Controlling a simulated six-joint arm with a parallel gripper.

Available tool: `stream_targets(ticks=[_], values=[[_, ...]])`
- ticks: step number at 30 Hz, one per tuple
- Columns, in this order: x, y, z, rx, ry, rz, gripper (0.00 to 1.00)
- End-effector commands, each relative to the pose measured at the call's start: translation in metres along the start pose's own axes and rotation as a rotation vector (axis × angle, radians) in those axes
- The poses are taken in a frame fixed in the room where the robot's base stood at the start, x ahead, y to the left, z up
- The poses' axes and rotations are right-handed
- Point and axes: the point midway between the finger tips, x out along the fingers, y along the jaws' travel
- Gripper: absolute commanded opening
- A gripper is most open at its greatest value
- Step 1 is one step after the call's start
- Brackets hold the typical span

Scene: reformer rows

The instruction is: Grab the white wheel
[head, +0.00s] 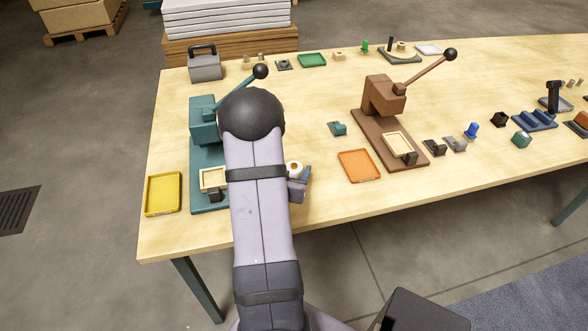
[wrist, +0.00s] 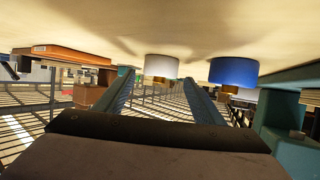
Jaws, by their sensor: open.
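The white wheel (wrist: 161,66) stands on the table in the wrist view, which shows the scene upside down. It has a tan hub. It also shows in the head view (head: 294,168), just right of my arm and partly hidden. My gripper (wrist: 160,88) is open, with one teal finger on each side of the picture and the white wheel beyond the gap between them. No contact with the wheel is visible. In the head view my gripper (head: 299,187) is partly hidden by my arm and lies close to the wheel.
A blue wheel (wrist: 233,71) stands near the white one, beyond the right finger in the wrist view. The teal press (head: 203,130) stands left of my arm. An orange tray (head: 359,166) and a brown press (head: 384,98) stand to the right. A yellow tray (head: 163,212) lies far left.

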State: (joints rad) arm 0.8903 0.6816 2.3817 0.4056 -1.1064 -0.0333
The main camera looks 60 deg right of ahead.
Motion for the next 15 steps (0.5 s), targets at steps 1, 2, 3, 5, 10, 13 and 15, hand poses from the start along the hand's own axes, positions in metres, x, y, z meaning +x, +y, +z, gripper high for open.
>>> stream_targets(ticks=[1,2,3,5,10,13,15], values=[[0.006,0.001,-0.001,0.0,-0.001,0.002,0.63],[0.009,0.002,-0.001,0.0,-0.001,0.002,0.63],[0.014,0.001,-0.001,0.0,-0.001,0.002,0.63],[0.02,0.001,0.0,0.0,-0.001,0.001,0.63],[0.029,0.001,0.0,-0.001,0.0,0.0,0.63],[0.03,0.001,0.0,0.0,0.0,0.0,0.63],[0.03,0.001,0.0,0.0,0.0,0.0,0.63]])
